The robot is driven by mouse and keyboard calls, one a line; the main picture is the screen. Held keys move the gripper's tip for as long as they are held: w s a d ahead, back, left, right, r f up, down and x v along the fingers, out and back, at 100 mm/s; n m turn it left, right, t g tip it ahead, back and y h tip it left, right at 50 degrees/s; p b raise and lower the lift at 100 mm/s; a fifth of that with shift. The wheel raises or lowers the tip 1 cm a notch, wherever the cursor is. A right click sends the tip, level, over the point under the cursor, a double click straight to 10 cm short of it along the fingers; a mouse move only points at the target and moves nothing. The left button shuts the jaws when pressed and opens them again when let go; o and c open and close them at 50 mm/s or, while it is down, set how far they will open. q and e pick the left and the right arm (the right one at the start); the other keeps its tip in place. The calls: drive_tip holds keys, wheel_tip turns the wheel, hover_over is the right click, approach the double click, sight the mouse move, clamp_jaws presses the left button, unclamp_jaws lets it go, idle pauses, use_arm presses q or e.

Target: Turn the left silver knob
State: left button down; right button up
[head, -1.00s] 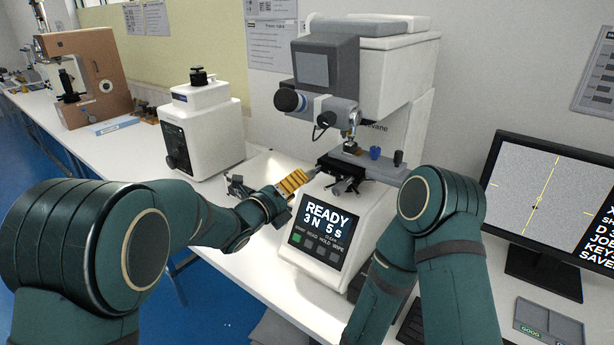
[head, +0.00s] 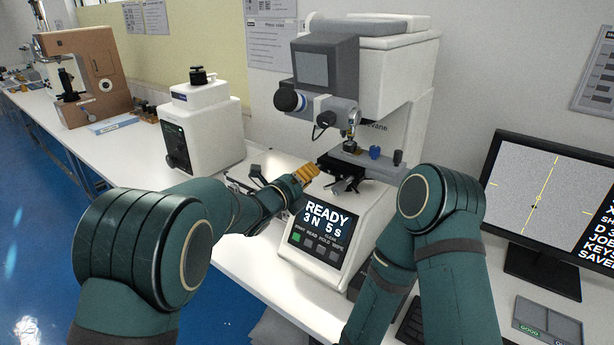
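The white hardness tester (head: 400,105) stands on the bench with its small dark stage (head: 345,166) facing me. My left gripper (head: 309,172), with yellow finger pads, is at the left side of this stage. Its fingertips overlap the place of the left silver knob, which is mostly hidden behind them. I cannot tell whether the fingers touch the knob or close on it. Another small metallic control (head: 343,186) shows below the stage. My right gripper is out of view; only the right arm shows.
The tester's READY panel (head: 320,232) lies just below my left gripper. The objective and specimen (head: 350,146) are above the stage. A white instrument (head: 203,125) stands to the left, a monitor (head: 545,205) to the right. The bench between the two instruments is mostly clear.

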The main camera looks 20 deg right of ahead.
use_arm(q)
drive_tip(key=shift+n, duration=0.3)
drive_tip(key=shift+a+n+b, duration=0.1)
drive_tip(key=shift+n+b, duration=0.95)
drive_tip(key=shift+n, duration=0.15)
drive_tip(key=shift+n+b, duration=0.45)
drive_tip(key=shift+n, duration=0.45)
drive_tip(key=n, duration=0.2)
drive_tip(key=shift+w+n+b, duration=0.1)
drive_tip(key=shift+n+b, duration=0.3)
drive_tip(key=n, duration=0.2)
drive_tip(key=shift+n, duration=0.3)
drive_tip(key=n, duration=0.2)
drive_tip(key=shift+n, duration=0.4)
drive_tip(key=n, duration=0.3)
drive_tip(key=shift+n, duration=0.3)
drive_tip(key=n, duration=0.6)
drive_tip(key=shift+f, duration=0.1)
drive_tip(key=shift+n, duration=0.3)
